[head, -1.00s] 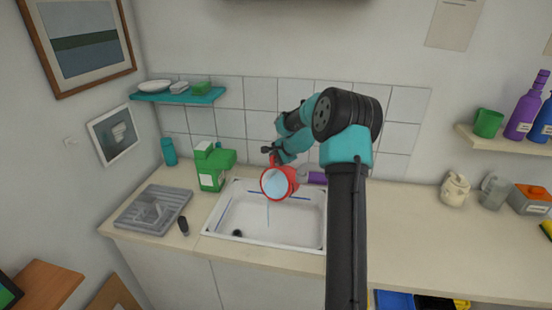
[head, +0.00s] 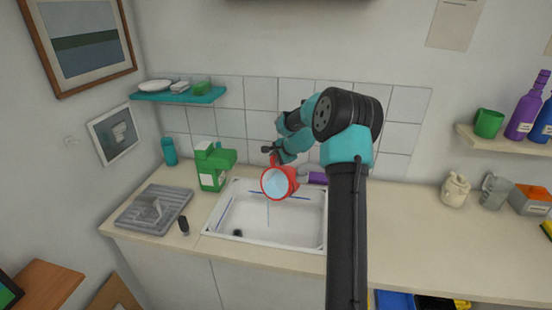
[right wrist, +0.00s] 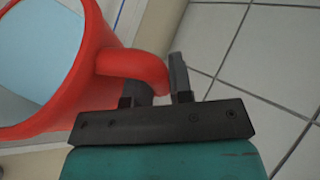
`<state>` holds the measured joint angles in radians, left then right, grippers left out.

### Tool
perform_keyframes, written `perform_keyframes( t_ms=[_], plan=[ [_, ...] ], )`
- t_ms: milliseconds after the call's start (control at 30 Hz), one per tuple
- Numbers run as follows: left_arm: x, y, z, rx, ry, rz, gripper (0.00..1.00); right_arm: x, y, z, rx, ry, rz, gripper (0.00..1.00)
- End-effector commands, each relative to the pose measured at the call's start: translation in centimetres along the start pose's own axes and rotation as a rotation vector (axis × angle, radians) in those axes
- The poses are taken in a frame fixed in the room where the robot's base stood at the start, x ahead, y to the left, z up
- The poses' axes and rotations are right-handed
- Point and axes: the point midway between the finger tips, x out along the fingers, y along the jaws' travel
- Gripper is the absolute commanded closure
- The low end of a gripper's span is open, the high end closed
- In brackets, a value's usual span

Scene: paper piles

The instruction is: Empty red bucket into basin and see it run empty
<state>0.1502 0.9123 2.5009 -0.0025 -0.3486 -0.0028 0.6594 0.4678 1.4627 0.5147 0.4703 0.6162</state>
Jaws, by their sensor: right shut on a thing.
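The red bucket (head: 266,193) hangs over the white basin (head: 222,222), strongly tilted with its mouth toward the camera. A pale blue surface shows inside it. A thin, faint bluish streak runs down from its lower rim toward the basin. My right gripper (head: 270,153) is shut on the bucket's handle at the top. In the right wrist view the red bucket (right wrist: 108,58) is at the left, and the fingers of my right gripper (right wrist: 160,82) are around its curved handle. How much liquid is left inside is unclear. My left gripper is in neither view.
A green jug (head: 212,168) stands behind the basin's left end. A grey ridged tray (head: 172,200) and a small dark object (head: 184,226) lie left of the basin. A purple item (head: 318,178) sits behind the basin. The counter (head: 420,235) right of my arm is clear in front.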

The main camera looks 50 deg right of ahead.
Motion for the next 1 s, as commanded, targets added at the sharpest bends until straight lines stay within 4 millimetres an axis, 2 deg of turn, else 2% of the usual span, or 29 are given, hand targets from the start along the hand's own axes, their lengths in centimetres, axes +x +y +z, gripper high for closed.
perform_keyframes(
  t_ms=[1000],
  plan=[
    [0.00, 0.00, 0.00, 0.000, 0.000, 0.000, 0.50, -0.14, 0.18, 0.78, -0.050, 0.048, -0.015, 1.00]
  ],
)
